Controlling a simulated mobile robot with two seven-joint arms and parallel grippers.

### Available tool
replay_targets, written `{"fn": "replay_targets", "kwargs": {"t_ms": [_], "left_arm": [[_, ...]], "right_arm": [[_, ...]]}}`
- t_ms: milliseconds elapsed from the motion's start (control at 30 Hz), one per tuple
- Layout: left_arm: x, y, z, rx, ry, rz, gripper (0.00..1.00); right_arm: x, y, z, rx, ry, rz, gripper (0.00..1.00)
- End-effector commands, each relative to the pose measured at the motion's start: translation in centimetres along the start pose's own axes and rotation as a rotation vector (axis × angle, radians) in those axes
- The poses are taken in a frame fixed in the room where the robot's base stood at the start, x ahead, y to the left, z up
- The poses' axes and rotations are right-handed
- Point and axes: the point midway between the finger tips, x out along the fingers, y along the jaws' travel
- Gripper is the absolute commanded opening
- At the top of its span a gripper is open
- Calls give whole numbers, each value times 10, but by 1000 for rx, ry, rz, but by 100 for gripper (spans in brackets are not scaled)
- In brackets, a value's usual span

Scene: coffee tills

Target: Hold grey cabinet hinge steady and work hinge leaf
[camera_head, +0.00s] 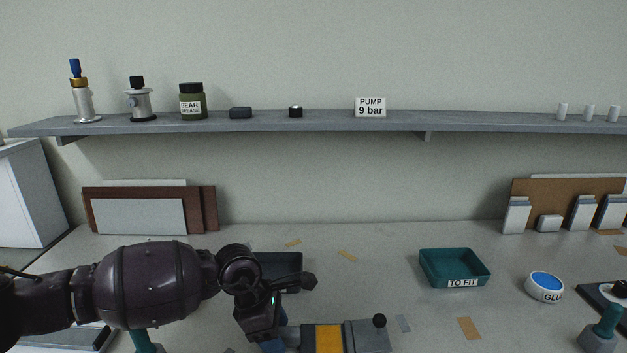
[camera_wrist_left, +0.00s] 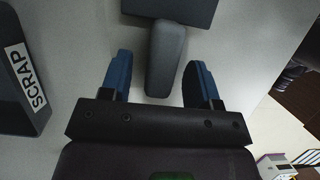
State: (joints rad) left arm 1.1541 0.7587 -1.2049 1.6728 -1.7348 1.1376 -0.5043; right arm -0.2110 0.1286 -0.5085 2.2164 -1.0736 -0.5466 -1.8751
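A long grey rounded piece (camera_wrist_left: 165,58) lies between the fingers of my left gripper (camera_wrist_left: 158,62) in the left wrist view. It may be part of the grey cabinet hinge; I cannot be sure. The blue fingers are apart, with a gap on each side of it. My arm and the frame edge hide part of this area. My right gripper is not in view.
A dark bin marked SCRAP (camera_wrist_left: 25,75) is at the wrist view's left. A dark tray (camera_head: 285,260) lies behind my gripper. A teal TO FIT tray (camera_head: 455,268) and glue pot (camera_head: 544,288) stand right. The bench between fixture and trays is mostly clear.

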Motion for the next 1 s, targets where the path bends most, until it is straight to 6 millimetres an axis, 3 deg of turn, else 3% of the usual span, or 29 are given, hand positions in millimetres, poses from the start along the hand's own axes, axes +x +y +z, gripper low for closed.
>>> {"fn": "replay_targets", "kwargs": {"t_ms": [267, 433, 800, 1000], "left_arm": [[-1, 0, 0, 0, 0, 1, 57], [-13, 1, 0, 1, -1, 3, 57], [-81, 1, 0, 0, -1, 4, 57], [-108, 1, 0, 0, 0, 3, 57]], "right_arm": [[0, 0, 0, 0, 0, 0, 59], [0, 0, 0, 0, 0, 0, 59], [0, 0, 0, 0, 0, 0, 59], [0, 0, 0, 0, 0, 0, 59]]}}
